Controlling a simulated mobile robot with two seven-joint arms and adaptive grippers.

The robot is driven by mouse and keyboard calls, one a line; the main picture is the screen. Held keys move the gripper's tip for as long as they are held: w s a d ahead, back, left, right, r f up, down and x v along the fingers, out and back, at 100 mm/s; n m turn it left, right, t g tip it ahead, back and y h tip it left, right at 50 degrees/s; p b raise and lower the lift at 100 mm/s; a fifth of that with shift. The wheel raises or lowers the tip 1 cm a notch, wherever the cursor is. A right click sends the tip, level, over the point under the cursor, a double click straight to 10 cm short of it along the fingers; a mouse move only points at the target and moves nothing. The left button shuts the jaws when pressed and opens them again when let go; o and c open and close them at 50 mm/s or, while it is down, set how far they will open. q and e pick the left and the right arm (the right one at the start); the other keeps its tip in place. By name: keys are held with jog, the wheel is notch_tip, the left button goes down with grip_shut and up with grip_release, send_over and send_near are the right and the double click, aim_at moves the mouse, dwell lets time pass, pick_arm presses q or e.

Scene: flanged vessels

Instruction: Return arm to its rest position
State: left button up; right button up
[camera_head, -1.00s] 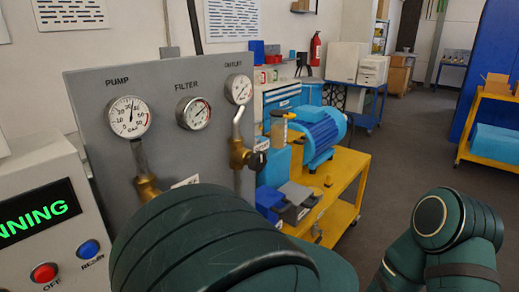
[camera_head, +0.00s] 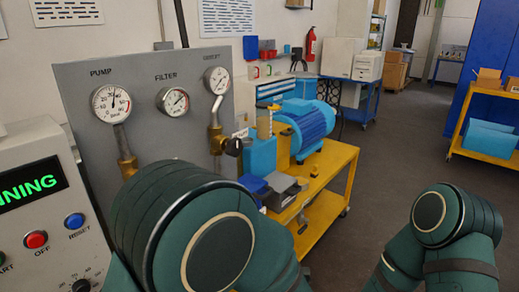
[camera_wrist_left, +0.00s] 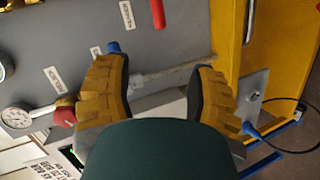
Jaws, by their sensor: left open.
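My left arm (camera_head: 205,235) is folded in the bottom middle of the head view, in front of the grey gauge panel (camera_head: 150,138). Its gripper is outside that view. In the left wrist view my left gripper (camera_wrist_left: 153,75) is open, its two yellow fingers apart. No held object shows between them; a pale bar passes behind. My right arm (camera_head: 440,235) is bent at the lower right of the head view; its gripper is out of frame.
A control box (camera_head: 40,200) with a red OFF button (camera_head: 36,240) stands at left. The panel carries gauges and a brass valve (camera_head: 216,140). A yellow cart (camera_head: 325,190) bears a blue motor (camera_head: 308,125). Open floor (camera_head: 400,140) lies to the right.

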pick_arm(q)
jog(key=a+f+m+g+h, duration=0.2)
jog(key=a+f+m+h, duration=0.15)
jog(key=f+m, duration=0.35)
jog(key=a+f+m+g+h, duration=0.15)
jog(key=f+m+h, duration=0.25)
jog(key=f, duration=0.5)
jog(key=s+a+f+m+g+h, duration=0.1)
jog(key=s+f+m+g+h, duration=0.1)
jog(key=s, duration=0.4)
jog(key=s+a+f+m+g+h, duration=0.1)
jog(key=s+f+m+g+h, duration=0.2)
jog(key=s+f+m+g, duration=0.1)
jog(key=s+f+m, duration=0.1)
jog(key=s+m, duration=0.1)
jog(key=m, duration=0.1)
jog(key=shift+s+a+f, duration=0.2)
jog(key=shift+s+f, duration=0.05)
jog(key=shift+f, duration=0.05)
jog(key=shift+c, duration=1)
